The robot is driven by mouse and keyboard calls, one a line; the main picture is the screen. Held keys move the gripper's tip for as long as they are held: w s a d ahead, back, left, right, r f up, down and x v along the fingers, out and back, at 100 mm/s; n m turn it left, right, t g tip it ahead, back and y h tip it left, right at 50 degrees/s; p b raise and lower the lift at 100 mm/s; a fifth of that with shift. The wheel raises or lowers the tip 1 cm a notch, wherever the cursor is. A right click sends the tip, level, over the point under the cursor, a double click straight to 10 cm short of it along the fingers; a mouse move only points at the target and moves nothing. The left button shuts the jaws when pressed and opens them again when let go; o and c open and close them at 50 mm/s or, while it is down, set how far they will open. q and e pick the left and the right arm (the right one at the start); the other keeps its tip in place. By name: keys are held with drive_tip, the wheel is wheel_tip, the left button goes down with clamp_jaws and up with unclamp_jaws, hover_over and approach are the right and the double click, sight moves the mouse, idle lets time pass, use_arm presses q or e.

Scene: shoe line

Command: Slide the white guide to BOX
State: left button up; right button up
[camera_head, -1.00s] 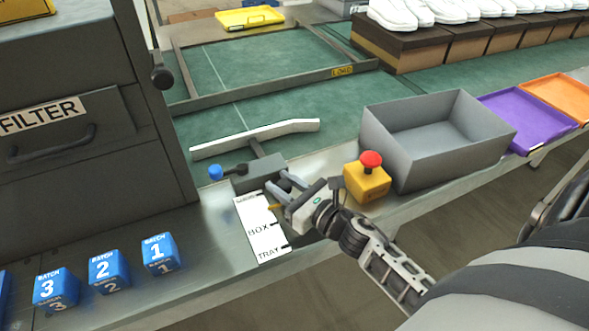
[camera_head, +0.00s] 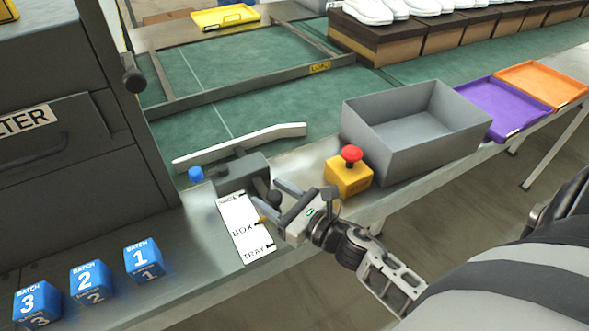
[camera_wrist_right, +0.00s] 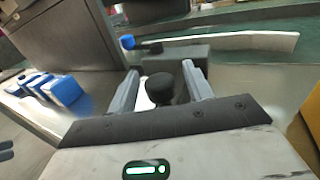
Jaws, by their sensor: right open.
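The white guide (camera_head: 240,147) is a long bent bar over the near edge of the green belt. It joins a grey block (camera_head: 240,175) with a blue knob (camera_head: 195,175) at its left. A black knob (camera_wrist_right: 160,87) stands between the fingers of my right gripper (camera_wrist_right: 158,84) in the wrist view. That gripper (camera_head: 267,196) is open around the knob; contact is unclear. A white label plate (camera_head: 240,215) reads BOX and TRAY, with its top word unclear. A small yellow pointer (camera_head: 262,220) is near the BOX line, partly hidden by the gripper. My left gripper is out of view.
A yellow box with a red button (camera_head: 348,176) stands just right of my gripper, beside a grey bin (camera_head: 410,140). Blue batch cubes (camera_head: 143,260) are at front left. A dark filter cabinet (camera_head: 90,150) stands at left. Purple (camera_head: 500,108) and orange trays lie at right.

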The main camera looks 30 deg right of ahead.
drive_tip(key=shift+s, duration=0.1)
drive_tip(key=b+v, duration=0.3)
drive_tip(key=v, duration=1.2)
drive_tip(key=shift+s+d+b, duration=0.2)
drive_tip(key=shift+s+b, duration=0.1)
drive_tip(key=shift+s, duration=0.05)
drive_tip(key=shift+w+r, duration=0.1)
drive_tip(key=w+d+f+m+g+h, duration=0.15)
drive_tip(key=m+h, duration=0.35)
drive_tip(key=m, duration=0.7)
drive_tip(key=w+d+m+g+h, duration=0.3)
drive_tip(key=m+h, duration=0.1)
drive_tip(key=m, duration=0.8)
drive_tip(key=s+a+f+m+g+y, duration=0.45)
drive_tip(key=s+a+m+g, duration=0.5)
drive_tip(key=m, duration=0.35)
drive_tip(key=w+a+f+t+y, duration=0.2)
drive_tip(key=w+a+f+t, duration=0.1)
drive_tip(key=w+a+t, duration=0.3)
drive_tip(key=shift+w+a+t+p, duration=0.3)
drive_tip(key=shift+a+t+p, duration=0.1)
drive_tip(key=shift+a+t, duration=0.35)
